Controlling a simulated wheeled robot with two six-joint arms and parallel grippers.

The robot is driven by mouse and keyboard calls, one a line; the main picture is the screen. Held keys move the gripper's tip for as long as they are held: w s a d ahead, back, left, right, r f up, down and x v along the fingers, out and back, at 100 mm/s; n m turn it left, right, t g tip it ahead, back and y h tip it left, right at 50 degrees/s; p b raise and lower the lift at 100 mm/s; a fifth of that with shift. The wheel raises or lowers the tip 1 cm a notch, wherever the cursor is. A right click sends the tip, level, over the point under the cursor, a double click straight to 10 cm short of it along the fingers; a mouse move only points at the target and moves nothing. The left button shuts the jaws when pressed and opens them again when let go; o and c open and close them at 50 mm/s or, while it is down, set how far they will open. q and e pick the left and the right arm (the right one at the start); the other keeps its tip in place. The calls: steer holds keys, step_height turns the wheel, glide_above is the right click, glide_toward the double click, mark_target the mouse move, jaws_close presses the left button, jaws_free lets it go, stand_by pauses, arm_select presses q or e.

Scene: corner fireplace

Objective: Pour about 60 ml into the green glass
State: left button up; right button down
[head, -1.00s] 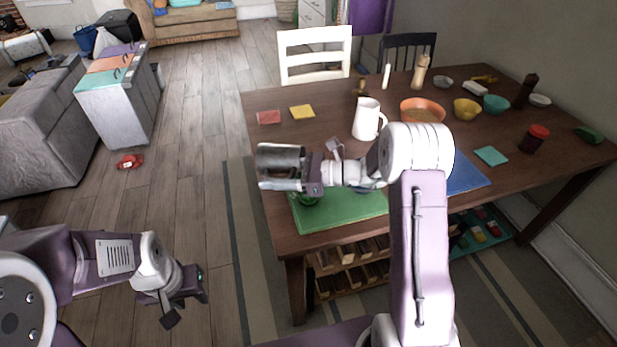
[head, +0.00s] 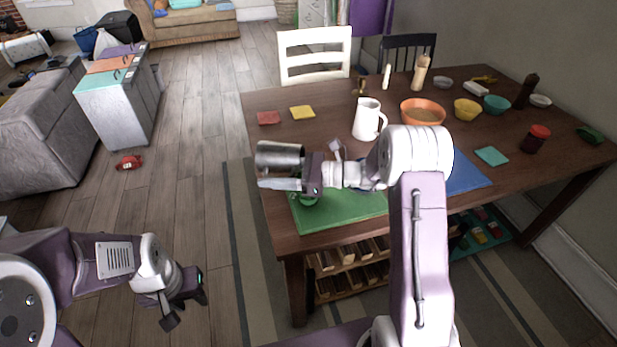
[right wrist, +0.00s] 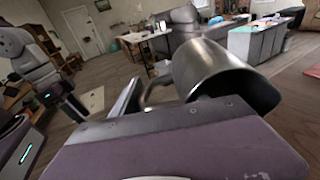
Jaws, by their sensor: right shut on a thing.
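A grey metal jug (head: 279,156) is held by my right gripper (head: 297,178), which is shut on it, above the near left corner of the table. The jug lies tilted on its side; its rim and handle also show in the right wrist view (right wrist: 215,72). The green glass (head: 308,199) stands on the green mat (head: 345,213), just below my right gripper and mostly hidden by it. I cannot see what is in the glass or any stream from the jug. My left gripper (head: 187,304) is open and empty, low over the floor left of the table.
A white pitcher (head: 366,120) stands behind my right arm. An orange bowl (head: 423,112), a yellow bowl (head: 467,109) and a red-lidded jar (head: 536,139) stand further right. Red (head: 269,118) and yellow (head: 302,112) coasters lie at the back left. The floor left of the table is mostly clear.

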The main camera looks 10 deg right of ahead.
steer(key=shift+r, duration=0.1)
steer(key=h+p, duration=0.1)
steer(key=p, duration=0.2)
steer(key=a+g+h+p, duration=0.1)
steer(key=h+p, duration=0.1)
steer(key=p, duration=0.1)
steer(key=shift+w+a, duration=0.25)
steer(key=shift+w, duration=0.15)
steer(key=shift+f+h, duration=0.3)
steer(key=shift+f, duration=0.6)
steer(key=g+h+p, duration=0.1)
steer(key=p, duration=0.2)
steer(key=shift+f+h+p, duration=0.3)
steer(key=shift+f+p, duration=0.05)
steer(key=shift+r, duration=0.1)
